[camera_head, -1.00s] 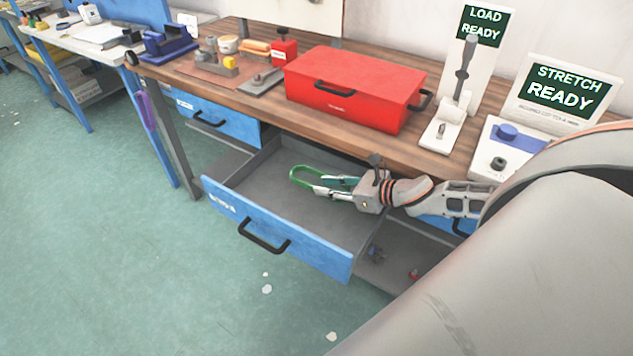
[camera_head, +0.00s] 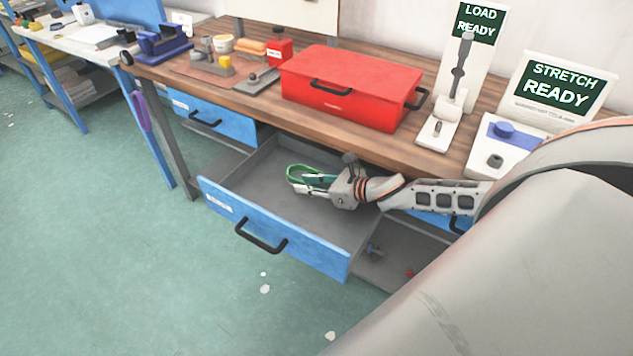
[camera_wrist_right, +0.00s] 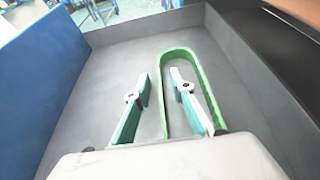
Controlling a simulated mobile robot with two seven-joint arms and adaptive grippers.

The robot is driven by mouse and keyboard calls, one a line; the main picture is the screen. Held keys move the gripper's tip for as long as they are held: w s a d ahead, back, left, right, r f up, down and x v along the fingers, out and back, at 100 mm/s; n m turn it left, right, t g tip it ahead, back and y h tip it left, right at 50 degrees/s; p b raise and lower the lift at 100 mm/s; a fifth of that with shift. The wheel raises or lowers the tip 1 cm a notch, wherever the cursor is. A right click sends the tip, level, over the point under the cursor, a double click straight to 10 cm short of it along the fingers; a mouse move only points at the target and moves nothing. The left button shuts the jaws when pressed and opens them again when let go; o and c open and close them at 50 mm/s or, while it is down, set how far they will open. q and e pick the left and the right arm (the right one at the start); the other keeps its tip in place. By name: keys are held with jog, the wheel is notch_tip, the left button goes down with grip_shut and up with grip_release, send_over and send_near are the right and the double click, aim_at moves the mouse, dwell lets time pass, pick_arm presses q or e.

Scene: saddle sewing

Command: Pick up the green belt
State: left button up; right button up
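The green belt (camera_head: 291,174) is a narrow loop inside the open drawer (camera_head: 262,192). In the right wrist view the belt (camera_wrist_right: 209,97) stands on edge, its rounded end pointing away from me. My right gripper (camera_head: 298,182) reaches into the drawer from the right and is open. In the wrist view its two fingers (camera_wrist_right: 158,76) stand apart, with the belt's left strand between them. The right finger is inside the loop and the left finger outside it. I see no grip on the belt. The belt's near end is hidden behind the gripper body. My left gripper is not in view.
The drawer's blue front (camera_head: 270,228) and grey walls surround the gripper. The wooden tabletop (camera_head: 380,148) overhangs behind it, with a red toolbox (camera_head: 345,90) on top.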

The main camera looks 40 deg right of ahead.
grip_shut()
jog(key=shift+r, duration=0.1)
